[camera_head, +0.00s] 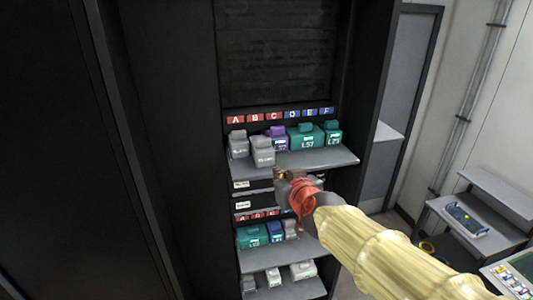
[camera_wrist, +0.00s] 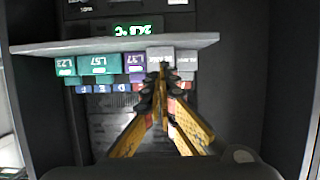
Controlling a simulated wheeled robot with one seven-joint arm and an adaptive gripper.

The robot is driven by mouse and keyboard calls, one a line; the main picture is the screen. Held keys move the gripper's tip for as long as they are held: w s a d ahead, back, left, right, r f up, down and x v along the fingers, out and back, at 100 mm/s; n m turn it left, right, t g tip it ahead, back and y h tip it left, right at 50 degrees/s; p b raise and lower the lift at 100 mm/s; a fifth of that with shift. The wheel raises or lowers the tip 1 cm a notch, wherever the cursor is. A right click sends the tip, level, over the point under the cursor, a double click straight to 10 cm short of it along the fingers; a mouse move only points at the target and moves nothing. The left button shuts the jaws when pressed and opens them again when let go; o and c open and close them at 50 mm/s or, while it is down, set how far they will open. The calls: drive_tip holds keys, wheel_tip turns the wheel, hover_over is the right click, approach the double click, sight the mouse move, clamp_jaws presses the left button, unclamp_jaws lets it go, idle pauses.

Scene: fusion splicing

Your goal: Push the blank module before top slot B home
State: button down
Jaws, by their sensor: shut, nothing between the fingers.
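The blank module before slot B (camera_head: 263,152) is a light grey block on the upper shelf. It stands further forward than its neighbours, under the red B label (camera_head: 254,117). In the wrist view, which is upside down, it is the grey block (camera_wrist: 160,54) at the shelf edge. My gripper (camera_head: 280,175) is shut and empty, in front of the shelf edge, below and right of the module in the head view. In the wrist view its fingertips (camera_wrist: 161,70) overlap the module's face. I cannot tell whether they touch it.
Another grey module (camera_head: 238,145) stands left of it, under A. A purple module (camera_head: 277,140) and the teal L57 module (camera_head: 306,138) stand to the right. The upper shelf (camera_head: 318,160) juts out. A lower shelf (camera_head: 275,257) holds more modules. A side table (camera_head: 485,235) stands at right.

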drive_tip(key=b, duration=0.3)
approach(266, 160)
drive_tip(key=shift+w+f, duration=1.1)
drive_tip(key=shift+w, duration=0.05)
drive_tip(key=shift+w+a+r+p, duration=0.1)
drive_tip(key=shift+w+a+p, duration=0.35)
drive_tip(key=shift+w, duration=1.3)
drive_tip(key=shift+w+a+f+p, duration=0.15)
drive_tip(key=shift+w+a, duration=0.6)
drive_tip(key=shift+w, duration=1.05)
drive_tip(key=shift+w+a+r+p, duration=0.15)
drive_tip(key=shift+w+a+p, duration=0.35)
drive_tip(key=shift+w, duration=1.25)
drive_tip(key=shift+s+d+b, duration=0.3)
drive_tip(key=shift+s+b, duration=0.05)
drive_tip(key=shift+s, duration=0.95)
drive_tip(key=shift+s+d+b, duration=0.35)
drive_tip(key=shift+s+b, duration=0.05)
drive_tip(key=shift+s, duration=0.9)
drive_tip(key=shift+s+d+b, duration=0.3)
drive_tip(key=shift+s+b, duration=0.05)
drive_tip(key=shift+s, duration=0.95)
